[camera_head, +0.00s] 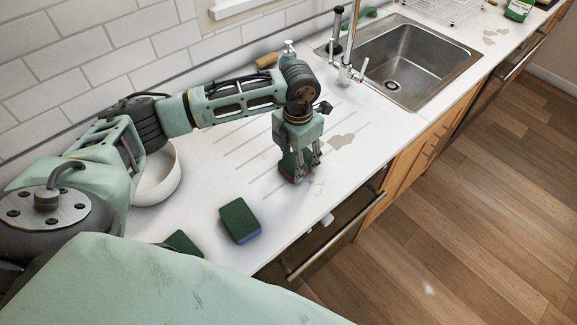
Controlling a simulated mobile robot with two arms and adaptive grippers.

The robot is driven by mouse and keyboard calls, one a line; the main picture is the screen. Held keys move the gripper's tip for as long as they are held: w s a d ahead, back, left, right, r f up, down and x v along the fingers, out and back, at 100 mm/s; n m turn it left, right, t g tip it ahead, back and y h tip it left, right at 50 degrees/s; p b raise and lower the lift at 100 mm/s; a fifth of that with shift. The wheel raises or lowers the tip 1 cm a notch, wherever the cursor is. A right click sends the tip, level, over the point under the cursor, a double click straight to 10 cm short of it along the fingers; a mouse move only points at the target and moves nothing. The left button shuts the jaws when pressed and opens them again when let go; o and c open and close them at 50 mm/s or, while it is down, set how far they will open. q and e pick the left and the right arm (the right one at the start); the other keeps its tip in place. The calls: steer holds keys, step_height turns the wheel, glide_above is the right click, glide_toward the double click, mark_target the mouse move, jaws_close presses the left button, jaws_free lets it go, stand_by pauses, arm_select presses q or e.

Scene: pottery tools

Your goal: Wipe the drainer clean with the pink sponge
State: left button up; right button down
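My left gripper (299,166) points down over the grooved drainer (232,134). Its fingers are closed around a sponge (290,168) with a dark green top and a reddish-pink lower edge. The sponge is low at the drainer's surface, partly hidden by the fingers; I cannot tell if it presses on it. A brown stain (342,141) lies on the drainer just right of the gripper, and faint thin marks show below the gripper. My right gripper is not in view.
A green and blue sponge (240,221) and another green sponge (184,243) lie on the near counter. A white bowl (159,177) stands behind my arm. The sink (410,62) and tap (351,72) are beyond the drainer. More stains (495,36) mark the far counter.

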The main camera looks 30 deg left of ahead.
mark_target(283, 178)
arm_select(q)
steer(key=shift+w+d+b, duration=0.3)
steer(key=shift+w, duration=0.55)
steer(key=shift+s+a, duration=0.3)
steer(key=shift+s, duration=0.6)
steer(key=shift+s+a+f+p, duration=0.15)
steer(key=shift+s+a, duration=0.25)
steer(key=shift+s, duration=0.65)
steer(key=shift+s+a+r+p, duration=0.1)
steer(key=shift+s+a+p, duration=0.2)
steer(key=shift+s, duration=0.75)
steer(key=shift+w+d+f+b, duration=0.1)
steer(key=shift+w+d+b, duration=0.15)
steer(key=shift+w+b, duration=0.4)
steer(key=shift+w+d+r+b, duration=0.1)
steer(key=shift+w+d+b, duration=0.15)
steer(key=shift+w, duration=0.7)
steer(key=shift+w+d+f+b, duration=0.1)
steer(key=shift+w+d+b, duration=0.25)
steer(key=shift+w, duration=0.45)
steer(key=shift+w+d, duration=0.1)
steer(key=shift+w, duration=0.45)
steer(key=shift+s, duration=0.1)
